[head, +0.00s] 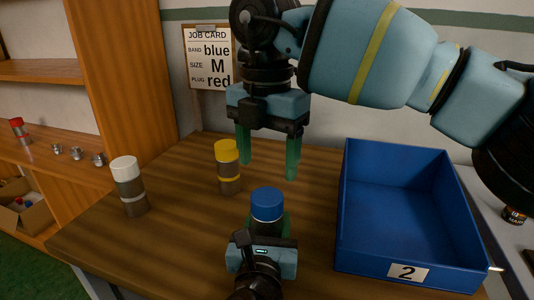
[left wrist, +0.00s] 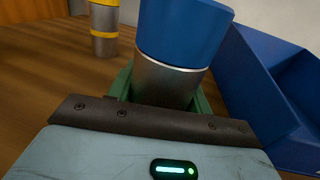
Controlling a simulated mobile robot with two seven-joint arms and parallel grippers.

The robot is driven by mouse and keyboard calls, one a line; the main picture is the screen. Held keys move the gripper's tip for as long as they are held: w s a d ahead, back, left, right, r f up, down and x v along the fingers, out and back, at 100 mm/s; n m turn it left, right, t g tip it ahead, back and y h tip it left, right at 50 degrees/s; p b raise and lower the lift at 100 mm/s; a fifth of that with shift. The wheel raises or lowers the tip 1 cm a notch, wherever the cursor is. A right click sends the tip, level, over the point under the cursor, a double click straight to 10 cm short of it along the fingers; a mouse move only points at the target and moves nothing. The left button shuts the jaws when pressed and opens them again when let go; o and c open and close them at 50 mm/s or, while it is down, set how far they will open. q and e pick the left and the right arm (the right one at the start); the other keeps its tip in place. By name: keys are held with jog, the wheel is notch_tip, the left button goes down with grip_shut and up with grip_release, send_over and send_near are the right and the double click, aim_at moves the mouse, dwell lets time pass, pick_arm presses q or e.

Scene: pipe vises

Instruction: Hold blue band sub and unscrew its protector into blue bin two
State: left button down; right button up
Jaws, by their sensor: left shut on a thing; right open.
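The sub with the blue protector (head: 267,205) stands upright at the table's front middle. In the left wrist view its blue protector (left wrist: 182,30) sits on a grey metal body (left wrist: 165,82). My left gripper (head: 268,226) is shut on that body below the protector; its green fingers show on both sides. My right gripper (head: 269,160) is open and empty, pointing down above and behind the protector, clear of it. Blue bin two (head: 408,268), labelled 2, stands to the right and is empty inside. The sub's lower part is hidden by my left gripper.
A yellow-capped sub (head: 228,168) and a white-capped sub (head: 129,187) stand to the left. A job card (head: 208,57) reading blue, M, red hangs behind. A shelf (head: 60,150) at left holds a red-capped sub (head: 20,130) and small metal parts.

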aim_at(267, 196)
jog(key=m, duration=1)
jog(key=shift+f, duration=4.05)
jog(key=shift+c, duration=0.2)
